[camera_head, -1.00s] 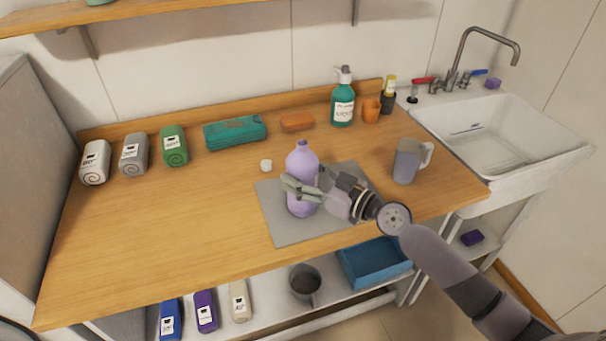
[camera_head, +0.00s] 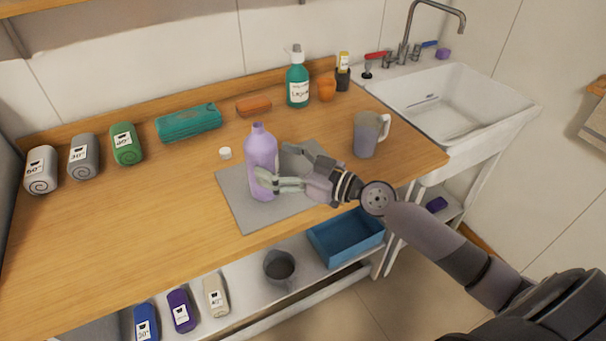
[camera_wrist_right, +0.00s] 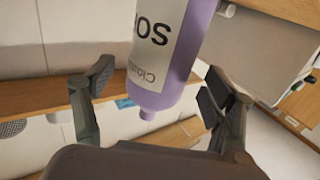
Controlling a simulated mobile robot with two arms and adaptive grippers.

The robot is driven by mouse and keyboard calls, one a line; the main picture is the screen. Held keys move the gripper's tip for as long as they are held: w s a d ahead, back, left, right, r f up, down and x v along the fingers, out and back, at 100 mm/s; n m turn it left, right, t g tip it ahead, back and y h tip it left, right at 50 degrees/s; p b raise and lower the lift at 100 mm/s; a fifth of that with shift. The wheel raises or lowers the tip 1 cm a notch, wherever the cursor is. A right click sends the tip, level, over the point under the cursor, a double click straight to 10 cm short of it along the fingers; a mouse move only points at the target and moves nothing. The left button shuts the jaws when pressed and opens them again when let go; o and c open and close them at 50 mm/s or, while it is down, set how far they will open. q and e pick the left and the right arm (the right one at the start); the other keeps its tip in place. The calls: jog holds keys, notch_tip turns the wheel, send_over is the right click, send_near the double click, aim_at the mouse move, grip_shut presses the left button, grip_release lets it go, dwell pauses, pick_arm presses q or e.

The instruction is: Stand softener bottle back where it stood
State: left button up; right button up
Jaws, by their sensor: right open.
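The lavender softener bottle (camera_head: 261,150) stands upright on a grey mat (camera_head: 236,197) on the wooden counter, with its neck uncapped. A small white cap (camera_head: 225,153) lies on the counter just beyond the mat. My right gripper (camera_head: 268,182) is open at the bottle's lower part, its fingers close to the bottle's near side. In the right wrist view the bottle (camera_wrist_right: 160,60) shows its label and neck between the two spread fingers (camera_wrist_right: 155,85). I cannot tell whether a finger touches it. My left gripper is not in view.
A grey mug (camera_head: 366,135) stands right of the mat. Behind are a teal case (camera_head: 189,122), an orange bar (camera_head: 254,107), a green pump bottle (camera_head: 298,82) and an orange cup (camera_head: 326,90). A blue tray (camera_head: 345,238) sits below.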

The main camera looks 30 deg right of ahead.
jog(key=b+v, duration=0.4)
jog(key=v, duration=0.4)
